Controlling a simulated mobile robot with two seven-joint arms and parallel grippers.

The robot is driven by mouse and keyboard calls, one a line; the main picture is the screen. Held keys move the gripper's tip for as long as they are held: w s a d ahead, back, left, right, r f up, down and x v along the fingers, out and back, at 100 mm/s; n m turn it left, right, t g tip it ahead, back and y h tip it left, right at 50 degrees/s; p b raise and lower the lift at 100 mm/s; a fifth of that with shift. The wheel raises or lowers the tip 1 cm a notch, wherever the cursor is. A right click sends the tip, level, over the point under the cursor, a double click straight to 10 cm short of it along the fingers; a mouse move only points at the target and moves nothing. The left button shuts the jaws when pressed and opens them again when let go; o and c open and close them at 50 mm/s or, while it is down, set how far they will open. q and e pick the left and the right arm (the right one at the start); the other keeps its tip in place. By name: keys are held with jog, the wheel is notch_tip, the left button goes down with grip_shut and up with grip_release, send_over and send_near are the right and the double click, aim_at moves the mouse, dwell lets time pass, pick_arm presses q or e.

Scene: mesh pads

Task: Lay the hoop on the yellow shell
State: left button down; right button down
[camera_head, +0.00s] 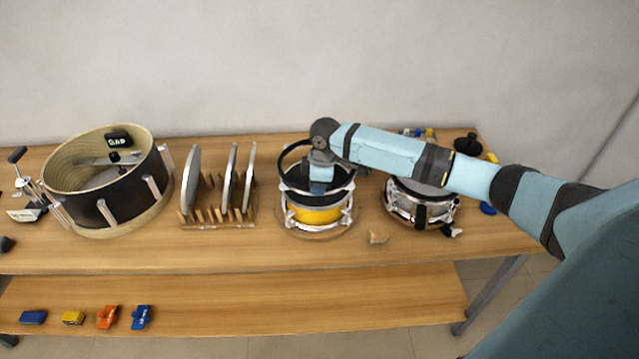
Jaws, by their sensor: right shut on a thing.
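The yellow shell (316,215) is a short drum body with silvery metal fittings, standing upright on a round wooden base near the middle of the table. My right gripper (320,185) points down over the shell and is shut on the hoop. A dark ring (283,158), which looks like the hoop, shows around and behind my wrist above the shell. My gripper and wrist hide part of it, and I cannot tell whether it touches the shell's rim. My left gripper is not in view.
A large black drum (88,211) stands at the left, beside a wooden rack (243,222) holding several upright discs. A smaller silvery drum (405,207) stands right of the shell, under my arm. Clips lie on the lower shelf (300,318).

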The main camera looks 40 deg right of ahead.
aim_at(319, 208)
jog(key=shift+w+d+f+n, duration=0.1)
jog(key=shift+w+d+n, duration=0.15)
jog(key=shift+d+n, duration=0.1)
jog(key=shift+p, duration=0.55)
jog(key=shift+s+f, duration=0.1)
jog(key=shift+f, duration=0.45)
jog(key=shift+f+b, duration=0.7)
jog(key=shift+f, duration=2.05)
jog(key=c, duration=1.1)
grip_release()
